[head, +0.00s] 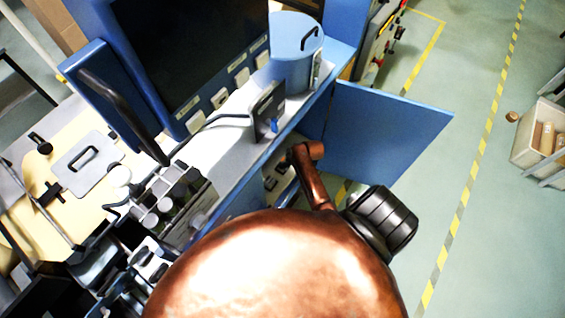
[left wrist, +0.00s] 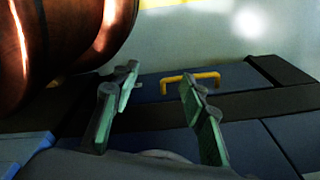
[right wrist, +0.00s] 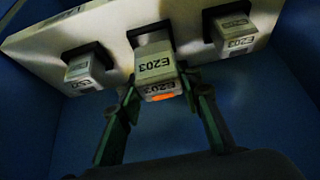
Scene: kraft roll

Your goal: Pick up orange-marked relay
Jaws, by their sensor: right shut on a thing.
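In the right wrist view, the orange-marked relay (right wrist: 157,72) is a pale block labelled E203 with an orange patch at its lower end. It is the middle one of three relays in black sockets on a pale panel (right wrist: 105,28). My right gripper (right wrist: 163,88) is shut on it, one finger at each side. I cannot tell whether it is still fully seated. My left gripper (left wrist: 158,92) is open and empty in the left wrist view. In the head view, the relays and right fingers are not clear inside the blue cabinet.
Similar relays stand left (right wrist: 84,70) and right (right wrist: 234,33) of the middle one, close to my fingers. Blue cabinet walls surround them. The blue door (head: 385,130) hangs open. A blue canister (head: 297,55) stands on the bench. A yellow handle (left wrist: 190,78) is beyond my left gripper.

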